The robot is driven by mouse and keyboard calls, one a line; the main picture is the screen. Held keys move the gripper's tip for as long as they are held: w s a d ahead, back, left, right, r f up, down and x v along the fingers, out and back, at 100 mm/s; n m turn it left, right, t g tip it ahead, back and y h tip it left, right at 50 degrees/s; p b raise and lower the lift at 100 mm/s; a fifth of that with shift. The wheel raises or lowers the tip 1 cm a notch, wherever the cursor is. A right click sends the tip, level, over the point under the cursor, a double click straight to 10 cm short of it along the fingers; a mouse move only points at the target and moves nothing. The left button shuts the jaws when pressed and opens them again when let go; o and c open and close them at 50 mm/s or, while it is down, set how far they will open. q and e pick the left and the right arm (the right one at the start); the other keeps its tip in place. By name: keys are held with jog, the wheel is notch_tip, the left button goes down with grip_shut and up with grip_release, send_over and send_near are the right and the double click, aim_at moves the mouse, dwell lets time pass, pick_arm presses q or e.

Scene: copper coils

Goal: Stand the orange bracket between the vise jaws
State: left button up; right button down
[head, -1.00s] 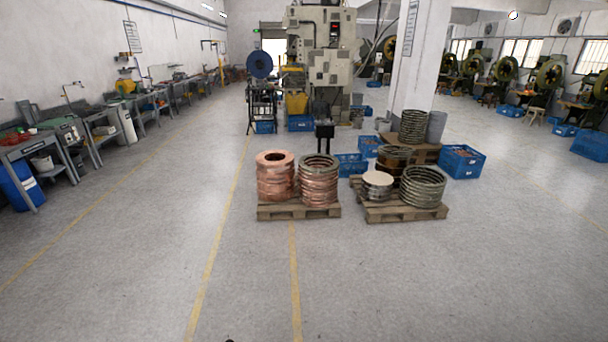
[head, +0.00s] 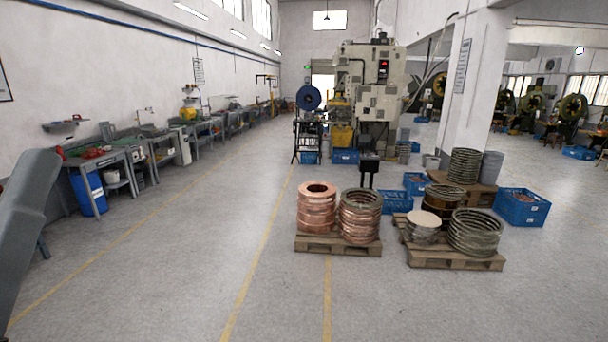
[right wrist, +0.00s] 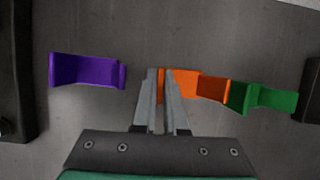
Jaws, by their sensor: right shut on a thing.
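In the right wrist view my right gripper (right wrist: 161,84) is shut on the orange bracket (right wrist: 183,83), which sticks out to the right of the fingers. Part of the bracket is hidden by the fingers. A purple bracket (right wrist: 84,71) lies to the left, apart from the fingers. A green bracket (right wrist: 268,98) is at the right, close beside the orange one; I cannot tell whether they touch. I cannot make out the vise or its jaws in either view. My left gripper is not in view.
Dark blocks stand at the left edge (right wrist: 15,70) and right edge (right wrist: 312,92) of the wrist view, on or beside a grey surface. In the head view, workbenches (head: 100,158) line the left wall; pallets of coils (head: 335,243) stand ahead, with open floor around.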

jog(key=shift+r+p, duration=2.05)
jog(key=shift+r, duration=0.2)
notch_tip(320, 180, up, 9)
jog(key=p, duration=0.8)
jog(key=shift+f+p, duration=0.15)
jog(key=shift+p, duration=0.25)
